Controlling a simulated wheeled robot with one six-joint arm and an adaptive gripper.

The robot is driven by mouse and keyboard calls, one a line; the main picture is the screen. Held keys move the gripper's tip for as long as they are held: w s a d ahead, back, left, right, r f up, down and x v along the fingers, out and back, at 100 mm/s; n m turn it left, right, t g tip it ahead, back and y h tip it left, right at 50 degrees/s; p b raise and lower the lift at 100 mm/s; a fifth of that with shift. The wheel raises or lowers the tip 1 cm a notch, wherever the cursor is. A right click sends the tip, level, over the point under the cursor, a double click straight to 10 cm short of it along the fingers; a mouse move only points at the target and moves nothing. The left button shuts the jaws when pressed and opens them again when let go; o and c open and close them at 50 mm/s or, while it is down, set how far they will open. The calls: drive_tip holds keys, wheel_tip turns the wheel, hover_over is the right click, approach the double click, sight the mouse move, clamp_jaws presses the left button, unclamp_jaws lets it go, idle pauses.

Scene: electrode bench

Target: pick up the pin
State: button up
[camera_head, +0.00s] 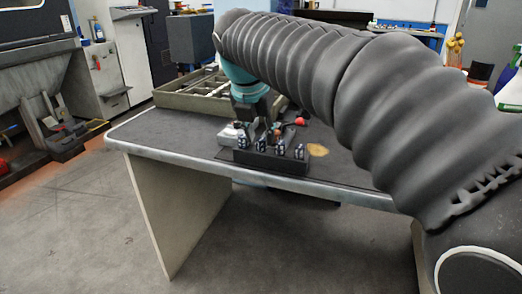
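A dark holder block (272,164) stands near the front edge of the table. Several small dark pins with pale bluish marks, one of them at its right end (299,151), stand upright along its top. I cannot tell which one is the task's pin. My gripper (259,134) points down just behind and above the holder, close to the pins. Its fingers are small and partly hidden among the pins, so I cannot see whether they are open or touch a pin.
The grey table (165,135) is bare at its left. A tray with dividers (193,97) stands at the back left. A small red-tipped item (300,121) and a yellowish patch (318,150) lie right of the gripper. My arm hides the table's right side.

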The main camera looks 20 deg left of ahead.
sight(264, 140)
drive_tip(key=shift+x, duration=1)
clamp_jaws()
drive_tip(key=shift+r, duration=0.1)
drive_tip(key=shift+r, duration=0.6)
drive_tip(key=r, duration=0.1)
drive_tip(key=r+p, duration=0.1)
drive_tip(key=r, duration=0.1)
drive_tip(key=shift+w+d+r, duration=0.1)
drive_tip(key=shift+w+d, duration=0.05)
drive_tip(key=shift+d, duration=0.2)
drive_tip(key=w+d+r+p, duration=0.1)
drive_tip(key=w+d+r, duration=0.4)
drive_tip(key=d, duration=0.4)
drive_tip(key=shift+d+r, duration=0.35)
drive_tip(key=shift+r, duration=0.35)
drive_tip(key=shift+s, duration=0.1)
